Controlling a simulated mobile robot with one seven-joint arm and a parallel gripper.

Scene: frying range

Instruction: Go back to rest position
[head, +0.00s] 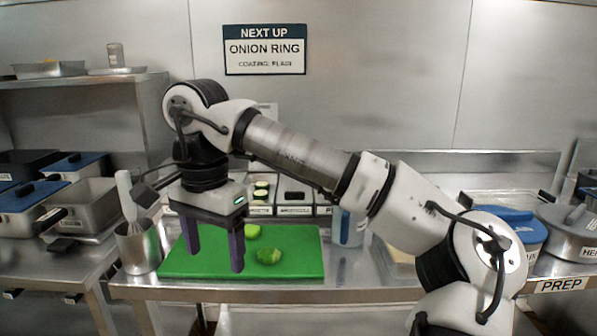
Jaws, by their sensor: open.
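My gripper (215,262) hangs from my arm over the left part of a green cutting board (300,245), its two purple fingers pointing down and spread apart. Nothing shows between the fingers.
A metal cup with a white-handled utensil (136,250) stands left of the board. Pans (85,205) fill the left counter. Small labelled bins (293,197) stand behind the board. Blue-lidded containers and a pot (570,232) are at right. A shelf (70,82) is at upper left.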

